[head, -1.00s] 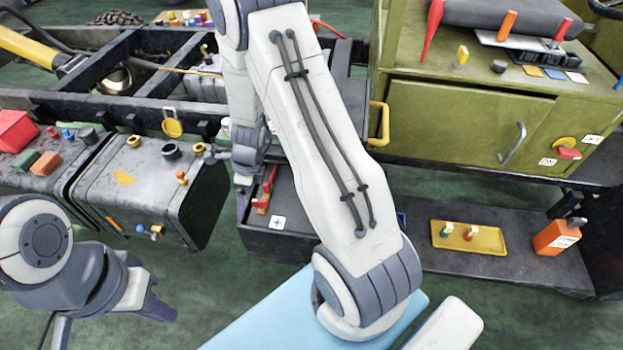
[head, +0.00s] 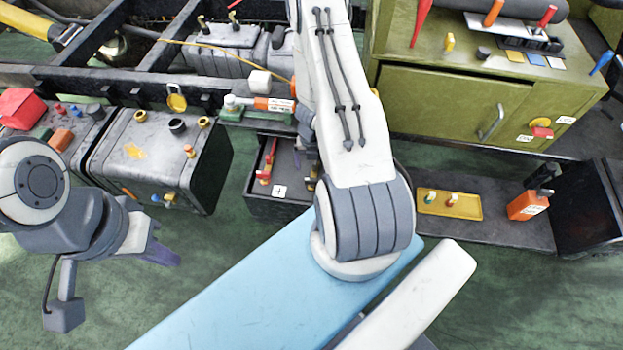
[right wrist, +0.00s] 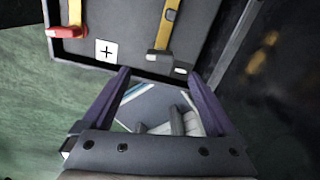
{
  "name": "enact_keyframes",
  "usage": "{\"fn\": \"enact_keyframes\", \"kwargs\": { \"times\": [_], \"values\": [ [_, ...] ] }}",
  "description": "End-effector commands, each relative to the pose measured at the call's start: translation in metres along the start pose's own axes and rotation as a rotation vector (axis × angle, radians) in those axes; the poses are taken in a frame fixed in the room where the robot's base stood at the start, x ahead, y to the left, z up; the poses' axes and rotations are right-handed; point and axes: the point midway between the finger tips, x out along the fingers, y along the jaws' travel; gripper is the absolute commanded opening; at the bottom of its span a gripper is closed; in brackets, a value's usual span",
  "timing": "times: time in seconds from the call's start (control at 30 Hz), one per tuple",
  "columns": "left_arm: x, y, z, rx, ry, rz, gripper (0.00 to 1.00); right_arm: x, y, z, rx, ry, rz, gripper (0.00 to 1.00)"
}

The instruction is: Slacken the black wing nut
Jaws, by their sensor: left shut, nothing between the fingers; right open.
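I cannot make out a black wing nut for certain in either view. A grey battery-like box (head: 222,60) with small coloured fittings on top stands in the dark frame at the back. My right gripper (right wrist: 160,76) is open and empty in the right wrist view, close to an open dark tray (right wrist: 125,25). In the head view its fingers are mostly hidden by my right arm, near the same tray with a plus label (head: 279,191). My left gripper (head: 168,256) is shut and empty over the green floor at the left, apart from everything.
The tray holds a red tool (head: 266,167) and a yellow-handled tool (right wrist: 165,35). A grey tank (head: 160,155) with several caps stands left. An olive cabinet (head: 440,115) and a yellow tray (head: 450,204) are on the right.

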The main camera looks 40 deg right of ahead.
Motion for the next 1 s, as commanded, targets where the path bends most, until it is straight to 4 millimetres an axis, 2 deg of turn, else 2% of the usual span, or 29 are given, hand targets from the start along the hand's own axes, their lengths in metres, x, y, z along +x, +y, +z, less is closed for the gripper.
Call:
{"fn": "enact_keyframes", "kwargs": {
  "times": [0.03,0.4,0.57,0.87,0.97,1.0],
  "values": [
    [0.015,-0.001,0.001,0.000,0.000,0.000,0.00,0.015,0.000,0.000,0.000,0.000,0.000,0.93],
    [0.068,-0.005,0.004,0.001,0.000,0.000,0.00,0.068,0.000,0.000,-0.001,0.000,0.001,0.93],
    [0.077,-0.006,0.004,0.001,0.000,0.000,0.00,0.078,0.000,0.000,0.000,0.000,0.001,0.93],
    [0.077,-0.006,0.004,0.001,0.000,0.000,0.00,0.077,0.000,0.000,0.000,0.000,0.001,0.93],
    [0.077,-0.006,0.004,0.001,0.000,0.000,0.00,0.077,0.000,0.000,0.000,0.001,0.001,0.58],
    [0.077,-0.006,0.004,0.001,0.000,0.000,0.00,0.077,0.000,0.000,0.000,0.001,0.001,0.43]
  ]
}}
